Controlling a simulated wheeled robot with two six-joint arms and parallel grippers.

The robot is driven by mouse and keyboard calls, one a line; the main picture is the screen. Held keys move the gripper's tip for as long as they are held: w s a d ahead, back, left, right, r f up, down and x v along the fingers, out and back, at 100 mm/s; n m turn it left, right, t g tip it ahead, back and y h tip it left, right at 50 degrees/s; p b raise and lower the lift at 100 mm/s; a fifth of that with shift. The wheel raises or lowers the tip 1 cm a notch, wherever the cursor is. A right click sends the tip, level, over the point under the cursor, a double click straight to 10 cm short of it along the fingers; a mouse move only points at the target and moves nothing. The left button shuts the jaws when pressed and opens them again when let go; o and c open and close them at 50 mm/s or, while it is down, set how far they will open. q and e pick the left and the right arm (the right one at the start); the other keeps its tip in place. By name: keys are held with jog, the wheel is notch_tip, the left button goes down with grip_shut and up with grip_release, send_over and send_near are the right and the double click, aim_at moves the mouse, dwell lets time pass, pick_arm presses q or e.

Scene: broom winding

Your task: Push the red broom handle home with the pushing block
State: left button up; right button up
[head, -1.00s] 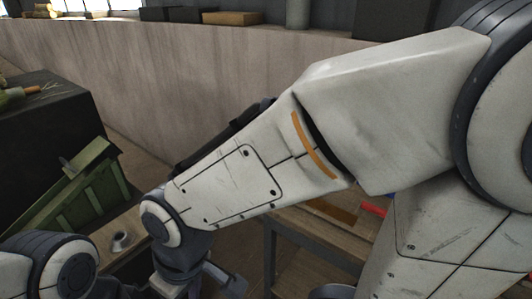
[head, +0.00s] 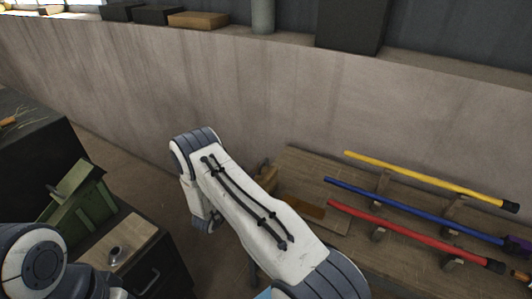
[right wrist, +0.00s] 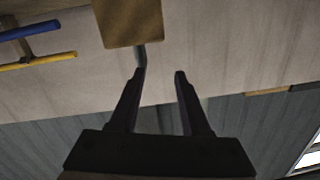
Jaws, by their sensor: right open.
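The red broom handle (head: 405,231) lies on wooden supports on the bench at the right of the head view, its dark end cap to the right. Blue (head: 410,212) and yellow (head: 420,178) handles lie behind it, roughly parallel. My right gripper (right wrist: 160,73) is open, with nothing between its fingers. A tan wooden block (right wrist: 128,22) shows beyond its fingertips in the right wrist view; I cannot tell whether they touch. Small brown wood (head: 267,176) shows behind my right arm in the head view; I cannot tell if it is the pushing block. My left gripper is out of view.
A grey wall (head: 250,95) runs behind the bench (head: 305,165). A green crate (head: 75,203) and a dark cabinet with a wooden top (head: 125,240) stand at the left. Open floor shows between cabinet and bench.

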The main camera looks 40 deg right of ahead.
aim_at(266, 158)
jog(key=shift+m+g+h, duration=0.3)
jog(key=shift+g+h, duration=0.1)
jog(key=shift+h, duration=0.2)
jog(key=d+p, duration=0.1)
jog(key=d, duration=0.2)
jog(key=w+d+p, duration=0.1)
jog(key=d, duration=0.3)
jog(key=d+p, duration=0.1)
jog(key=d, duration=0.2)
jog(key=shift+w+d+r, duration=0.1)
jog(key=shift+w+d, duration=0.1)
jog(key=shift+w, duration=0.05)
jog(key=shift+w+d+p, duration=0.25)
jog(key=shift+d+p, duration=0.1)
jog(key=shift+d, duration=0.1)
grip_shut()
